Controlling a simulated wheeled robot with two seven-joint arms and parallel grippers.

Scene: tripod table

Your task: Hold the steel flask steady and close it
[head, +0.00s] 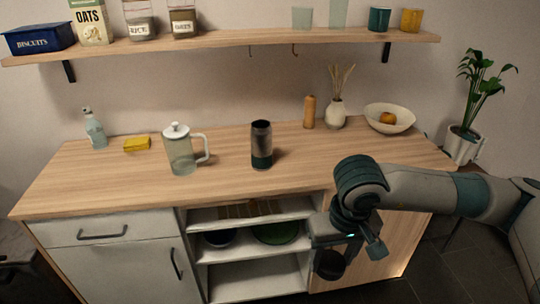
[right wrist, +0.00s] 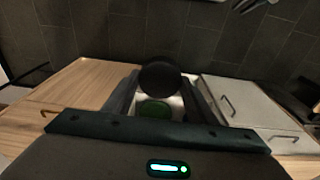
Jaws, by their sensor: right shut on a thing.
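My right gripper (head: 338,252) is in front of the counter, below the worktop's level, right of and nearer than the flask. It is shut on a dark round piece (head: 329,265), which looks like the flask's lid. In the right wrist view the dark lid (right wrist: 160,77) sits between the two fingers. My left gripper is not in view.
A glass press jug (head: 180,153) stands left of the flask. A yellow sponge (head: 137,144), soap bottle (head: 94,130), pepper mill (head: 309,112), reed vase (head: 336,114) and bowl (head: 389,119) stand further back. Open cabinet shelves (head: 255,254) are below. The counter around the flask is clear.

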